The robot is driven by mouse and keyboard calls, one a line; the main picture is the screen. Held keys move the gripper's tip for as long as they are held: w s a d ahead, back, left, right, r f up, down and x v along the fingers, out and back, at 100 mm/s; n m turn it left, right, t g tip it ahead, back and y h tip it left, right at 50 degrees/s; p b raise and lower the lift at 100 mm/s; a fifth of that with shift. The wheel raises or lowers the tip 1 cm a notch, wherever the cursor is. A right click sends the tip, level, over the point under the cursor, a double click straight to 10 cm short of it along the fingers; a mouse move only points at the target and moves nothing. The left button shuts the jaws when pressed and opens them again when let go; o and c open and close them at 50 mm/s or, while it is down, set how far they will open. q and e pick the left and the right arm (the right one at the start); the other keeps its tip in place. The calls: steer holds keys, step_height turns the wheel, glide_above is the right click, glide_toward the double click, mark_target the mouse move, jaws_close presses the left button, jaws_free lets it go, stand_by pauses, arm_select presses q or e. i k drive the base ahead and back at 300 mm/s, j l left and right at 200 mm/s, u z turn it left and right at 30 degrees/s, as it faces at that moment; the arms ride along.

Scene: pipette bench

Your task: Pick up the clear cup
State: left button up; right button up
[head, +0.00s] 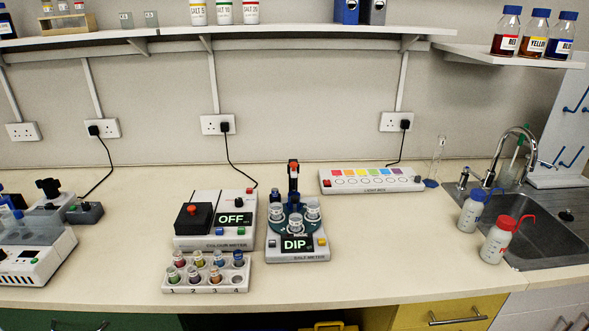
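Several clear cups stand around the turntable of the white salt meter (312,254), whose display reads DIP; one cup (312,209) is on the right, one (295,224) at the front. A white rack (207,283) in front of the colour meter holds several small vials with coloured contents in two rows, with places numbered 1 to 4. Two small clear vessels (126,20) (151,19) stand on the upper shelf. I cannot tell which one the task names as the clear cup. Neither of my grippers is in view.
The colour meter (214,243) reads OFF. A light box (370,181) lies behind, with a clear cylinder (438,158) beside it. Two wash bottles (471,212) (496,241) stand by the sink (540,226). The bench (390,245) is free right of the salt meter.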

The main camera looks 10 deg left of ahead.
mark_target(313, 211)
steer(key=i+l, duration=0.2)
steer(key=l, duration=0.15)
steer(key=i+l+u, duration=0.15)
steer(key=l, duration=0.15)
steer(key=i+l+u, duration=0.2)
steer(key=l+u, duration=0.15)
steer(key=l, duration=0.25)
steer(key=i+l+u, duration=0.2)
steer(key=l, duration=0.15)
